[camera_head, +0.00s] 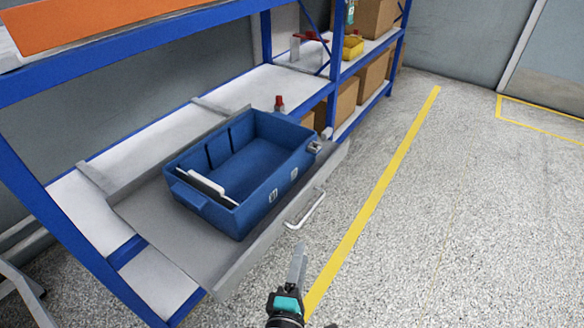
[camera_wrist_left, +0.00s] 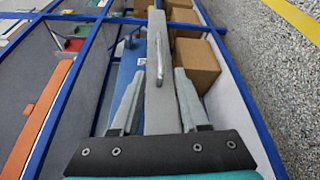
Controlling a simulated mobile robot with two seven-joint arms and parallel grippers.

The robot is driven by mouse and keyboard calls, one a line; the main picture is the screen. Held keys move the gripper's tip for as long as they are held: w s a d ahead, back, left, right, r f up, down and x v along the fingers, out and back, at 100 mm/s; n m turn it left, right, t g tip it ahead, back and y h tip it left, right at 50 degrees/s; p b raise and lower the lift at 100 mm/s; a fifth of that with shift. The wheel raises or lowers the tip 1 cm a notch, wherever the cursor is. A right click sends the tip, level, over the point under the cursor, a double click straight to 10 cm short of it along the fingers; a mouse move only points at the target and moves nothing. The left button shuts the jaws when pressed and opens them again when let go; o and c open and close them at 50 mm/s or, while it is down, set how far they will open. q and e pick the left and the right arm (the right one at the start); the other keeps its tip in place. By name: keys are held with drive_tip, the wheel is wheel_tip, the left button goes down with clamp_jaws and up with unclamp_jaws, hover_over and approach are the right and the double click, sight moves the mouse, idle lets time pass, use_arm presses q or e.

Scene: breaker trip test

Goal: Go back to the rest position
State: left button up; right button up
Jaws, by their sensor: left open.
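My left gripper (camera_head: 297,265) shows at the bottom centre of the head view, over the floor to the right of the pulled-out grey drawer. In the left wrist view, its two fingers (camera_wrist_left: 159,76) stand apart with nothing held between them. The drawer front with its metal handle (camera_head: 305,209) shows beyond the fingers, and the handle also shows in the left wrist view (camera_wrist_left: 159,62). In the head view the gripper is apart from the handle. My right gripper is in neither view.
A blue bin (camera_head: 251,201) sits on the grey drawer (camera_head: 150,212) of a blue-framed shelf rack. A white item (camera_head: 207,187) lies at its near-left end. Cardboard boxes (camera_head: 346,102) fill the far shelves. The floor to the right, with a yellow line (camera_head: 385,190), is clear.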

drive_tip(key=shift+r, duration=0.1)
use_arm(q)
drive_tip(key=s+a+f+m+g+y+p, duration=0.1)
drive_tip(key=s+a+f+m+g+p, duration=0.35)
drive_tip(key=f, duration=0.45)
drive_tip(key=s+a+f+m+g+p, duration=0.1)
drive_tip(key=s+a+f+m+g, duration=0.2)
drive_tip(key=s+a+f+m, duration=0.45)
drive_tip(key=s+a+f+m+g+y+p, duration=0.1)
drive_tip(key=s+a+f+m+g+y, duration=0.1)
drive_tip(key=s+a, duration=0.5)
drive_tip(key=s+a+f+m+g+y+p, duration=0.2)
drive_tip(key=s+a+f+m+g, duration=0.2)
drive_tip(key=s+a, duration=0.4)
wheel_tip(320, 180, down, 3)
drive_tip(key=shift+s+a+r+m+g, duration=0.15)
drive_tip(key=shift+s+a+m+g, duration=0.15)
drive_tip(key=shift+s+m, duration=0.4)
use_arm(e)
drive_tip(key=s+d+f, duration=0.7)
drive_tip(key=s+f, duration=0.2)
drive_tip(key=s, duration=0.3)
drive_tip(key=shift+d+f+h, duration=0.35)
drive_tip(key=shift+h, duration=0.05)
use_arm(q)
drive_tip(key=shift+d, duration=0.1)
